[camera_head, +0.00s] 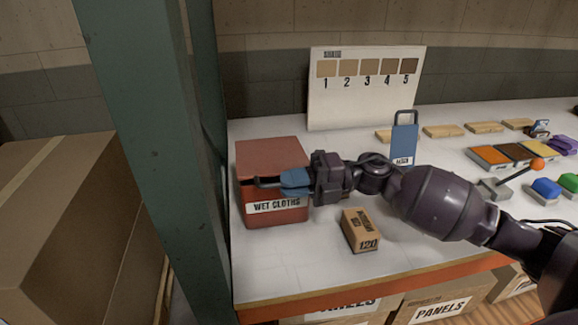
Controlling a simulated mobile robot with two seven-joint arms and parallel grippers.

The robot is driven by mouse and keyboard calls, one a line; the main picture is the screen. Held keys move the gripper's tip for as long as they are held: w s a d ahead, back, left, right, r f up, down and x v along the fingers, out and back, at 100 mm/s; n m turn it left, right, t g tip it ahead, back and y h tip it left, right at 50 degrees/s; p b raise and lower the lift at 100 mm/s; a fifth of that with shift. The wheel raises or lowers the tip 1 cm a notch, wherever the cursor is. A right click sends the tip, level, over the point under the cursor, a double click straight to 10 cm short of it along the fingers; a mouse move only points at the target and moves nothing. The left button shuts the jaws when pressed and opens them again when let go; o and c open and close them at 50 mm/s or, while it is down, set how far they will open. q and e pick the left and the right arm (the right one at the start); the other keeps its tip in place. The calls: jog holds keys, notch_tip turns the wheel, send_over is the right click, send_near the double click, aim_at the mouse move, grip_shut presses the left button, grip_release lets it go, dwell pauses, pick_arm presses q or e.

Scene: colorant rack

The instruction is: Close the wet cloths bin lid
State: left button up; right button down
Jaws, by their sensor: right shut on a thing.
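The red wet cloths bin (272,218) stands at the left end of the white table, with a "WET CLOTHS" label on its front. Its red lid (268,152) lies over the top and looks flat or nearly flat; whether a gap remains at the front edge is hard to tell. A dark handle bar (265,182) shows at the lid's front. My right gripper (294,182), with blue fingertips, reaches in from the right and is shut on this handle. It hides part of the bin's right front. My left gripper is not in view.
A cardboard sanding block box marked 120 (360,230) sits just below my right forearm. A blue tagged item (403,146) stands behind the arm. A numbered sample board (364,88) leans at the back. A green post (160,160) stands left of the bin.

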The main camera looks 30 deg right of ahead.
jog(key=shift+f, duration=1.1)
jog(key=c, duration=1.2)
grip_release()
jog(key=shift+w+f, duration=0.1)
jog(key=shift+d, duration=0.1)
jog(key=v, duration=1)
jog(key=shift+s+d+b, duration=0.2)
jog(key=shift+d+b, duration=0.15)
jog(key=shift+b, duration=0.05)
